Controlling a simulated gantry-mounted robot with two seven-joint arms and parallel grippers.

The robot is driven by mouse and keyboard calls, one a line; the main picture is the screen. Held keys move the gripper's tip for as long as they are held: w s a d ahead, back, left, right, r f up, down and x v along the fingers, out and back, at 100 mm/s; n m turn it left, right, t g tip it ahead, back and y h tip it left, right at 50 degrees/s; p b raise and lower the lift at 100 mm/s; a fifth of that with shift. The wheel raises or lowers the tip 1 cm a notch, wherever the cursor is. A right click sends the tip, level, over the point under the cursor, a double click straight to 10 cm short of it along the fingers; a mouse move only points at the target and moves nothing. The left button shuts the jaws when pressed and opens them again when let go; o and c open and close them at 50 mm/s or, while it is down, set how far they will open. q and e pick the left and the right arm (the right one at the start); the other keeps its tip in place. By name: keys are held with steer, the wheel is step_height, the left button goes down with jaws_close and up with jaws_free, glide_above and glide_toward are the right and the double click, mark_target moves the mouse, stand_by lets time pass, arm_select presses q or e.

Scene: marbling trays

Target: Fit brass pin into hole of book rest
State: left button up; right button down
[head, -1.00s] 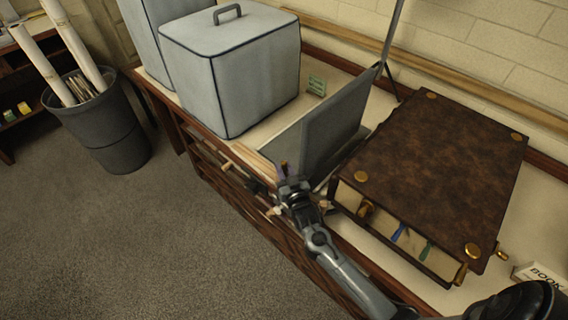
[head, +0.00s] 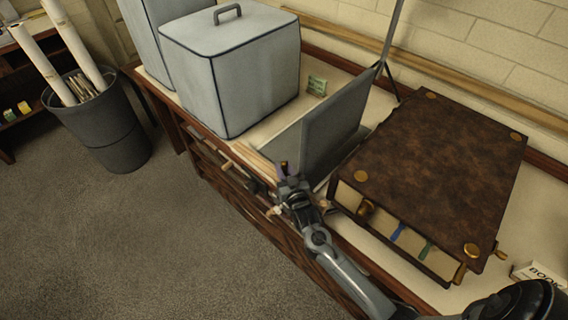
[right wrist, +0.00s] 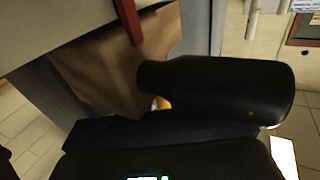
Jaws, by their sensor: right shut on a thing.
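The book rest (head: 335,122) appears to be the grey upright panel with a low base, standing on the counter left of the big brown book. I cannot make out its hole. My right gripper (head: 286,172) is at the counter's front edge, just in front of the panel's near lower end. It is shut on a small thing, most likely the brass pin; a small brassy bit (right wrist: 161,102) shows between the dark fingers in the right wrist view. Most of the pin is hidden by the fingers. My left gripper is not in view.
A large brown book (head: 440,165) with brass bosses and clasps lies close right of the panel. A grey covered box (head: 235,75) stands to its left. A small green card (head: 317,86) lies behind. A bin (head: 103,130) with rolls stands on the floor.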

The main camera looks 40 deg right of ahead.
steer(key=shift+f, duration=0.3)
steer(key=shift+r+p, duration=0.2)
steer(key=shift+p, duration=0.15)
steer(key=shift+r, duration=0.1)
stand_by(0.5)
steer(key=shift+r, duration=0.1)
stand_by(0.6)
steer(key=shift+p, duration=0.45)
stand_by(0.7)
steer(key=shift+f, duration=0.2)
stand_by(0.4)
